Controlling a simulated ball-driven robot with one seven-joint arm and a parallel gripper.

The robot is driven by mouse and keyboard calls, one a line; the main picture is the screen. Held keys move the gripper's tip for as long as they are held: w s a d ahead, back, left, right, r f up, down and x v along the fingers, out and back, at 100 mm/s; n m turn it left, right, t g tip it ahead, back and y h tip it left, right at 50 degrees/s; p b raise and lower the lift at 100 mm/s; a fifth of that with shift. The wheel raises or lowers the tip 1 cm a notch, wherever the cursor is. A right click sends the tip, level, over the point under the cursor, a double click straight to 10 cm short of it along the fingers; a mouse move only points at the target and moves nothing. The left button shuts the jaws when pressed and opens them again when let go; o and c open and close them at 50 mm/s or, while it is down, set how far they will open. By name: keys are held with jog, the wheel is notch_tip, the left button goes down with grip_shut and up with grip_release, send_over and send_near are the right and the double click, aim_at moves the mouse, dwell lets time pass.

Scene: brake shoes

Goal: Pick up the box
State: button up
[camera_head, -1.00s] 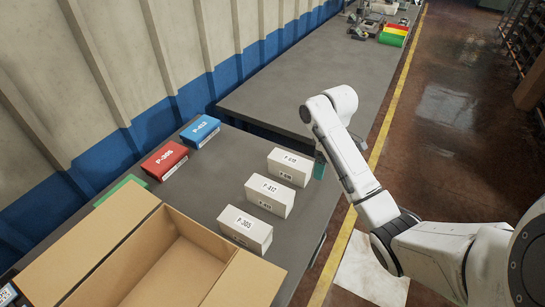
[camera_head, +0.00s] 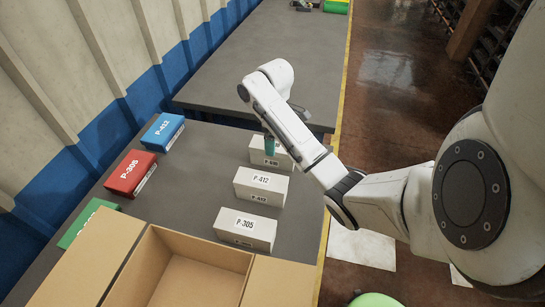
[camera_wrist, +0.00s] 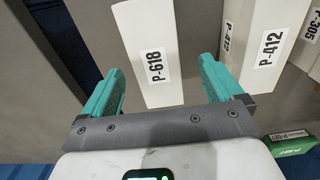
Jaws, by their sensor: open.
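Three white boxes stand in a row on the grey table. The far one, labelled P-618 (camera_wrist: 152,60), is partly behind my arm in the head view (camera_head: 284,160). The middle one is labelled P-412 (camera_head: 260,190), and the near one P-305 (camera_head: 244,232). My gripper (camera_wrist: 159,66) is open, with teal fingers. In the wrist view the P-618 box lies between and beyond the fingers, and no grip on it shows. In the head view my gripper (camera_head: 269,144) is at the P-618 box, partly hidden by my arm.
Left of the white boxes lie a blue box (camera_head: 163,130), a red box (camera_head: 131,173) and a partly hidden green box (camera_head: 88,222). An open cardboard box (camera_head: 90,250) stands in front. A second grey table (camera_head: 235,75) is behind; a wall runs along the left.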

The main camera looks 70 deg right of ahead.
aim_at(281, 160)
jog(key=shift+f+b, duration=0.9)
jog(key=shift+f, duration=0.5)
jog(key=shift+w+d+f, duration=0.1)
jog(key=shift+f, duration=0.95)
jog(key=shift+w+d+f, duration=0.1)
jog(key=shift+f, duration=0.9)
jog(key=shift+c, duration=0.3)
jog(key=c, duration=1.2)
jog(key=shift+c, duration=0.2)
jog(key=shift+r, duration=0.15)
